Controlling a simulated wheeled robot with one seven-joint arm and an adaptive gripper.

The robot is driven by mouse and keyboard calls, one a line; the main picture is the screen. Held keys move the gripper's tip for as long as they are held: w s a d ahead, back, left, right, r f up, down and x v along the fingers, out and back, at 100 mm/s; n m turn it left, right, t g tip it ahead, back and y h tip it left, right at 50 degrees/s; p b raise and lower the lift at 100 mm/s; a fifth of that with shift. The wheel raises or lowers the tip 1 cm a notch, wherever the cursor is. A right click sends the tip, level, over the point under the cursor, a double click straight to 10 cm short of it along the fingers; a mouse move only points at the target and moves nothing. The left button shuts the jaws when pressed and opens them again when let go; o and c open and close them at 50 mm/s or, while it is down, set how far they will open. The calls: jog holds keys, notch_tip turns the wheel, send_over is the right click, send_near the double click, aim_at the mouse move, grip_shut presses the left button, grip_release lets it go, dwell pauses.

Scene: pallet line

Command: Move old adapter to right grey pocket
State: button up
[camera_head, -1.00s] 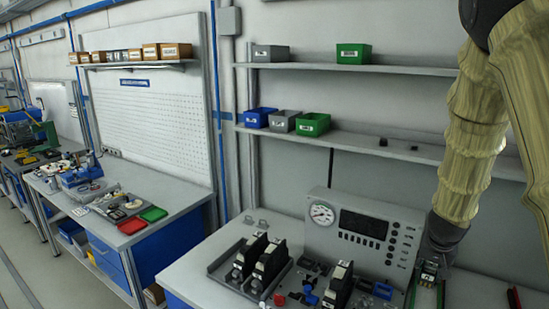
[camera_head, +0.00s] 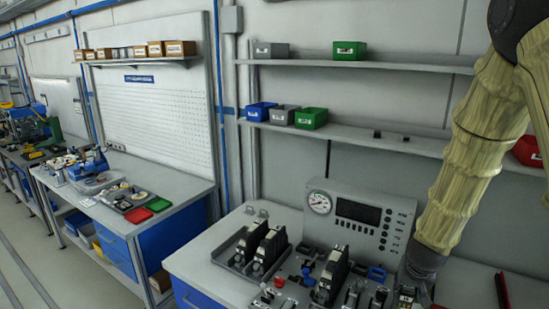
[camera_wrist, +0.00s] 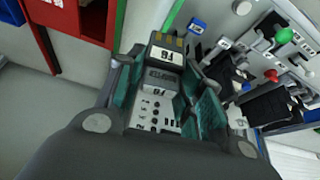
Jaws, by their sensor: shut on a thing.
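My gripper (camera_head: 411,291) is low over the right part of the front bench, just right of the instrument panel. In the wrist view my gripper (camera_wrist: 166,62) is shut on the adapter (camera_wrist: 158,88), a grey and black block with white labels and gold-coloured contacts at its far end. Teal finger pads flank it on both sides. In the head view the adapter (camera_head: 406,294) is small and partly covered by my gripper. I cannot tell which pocket is the right grey one.
A grey tray (camera_head: 222,256) with black modules stands on the bench (camera_head: 195,262), left of the gauge panel (camera_head: 343,190). Levers and clamps crowd the front. A red holder (camera_wrist: 70,52) is upper left in the wrist view. A red bin (camera_head: 527,151) is at right.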

jog(key=s+a+f+n+y, duration=0.15)
jog(key=s+a+f, duration=0.25)
jog(key=a+f, duration=0.45)
jog(key=s+a+f+n+y, duration=0.1)
jog(key=s+a+f+n, duration=0.4)
jog(key=a, duration=0.6)
notch_tip(320, 180, down, 15)
jog(key=m+b, duration=0.1)
jog(key=b, duration=1.3)
jog(key=shift+w+d+r+m, duration=0.15)
jog(key=shift+w+d+m, duration=0.1)
jog(key=shift+m, duration=0.1)
jog(key=shift+a+h, duration=0.15)
jog(key=shift+h, duration=0.1)
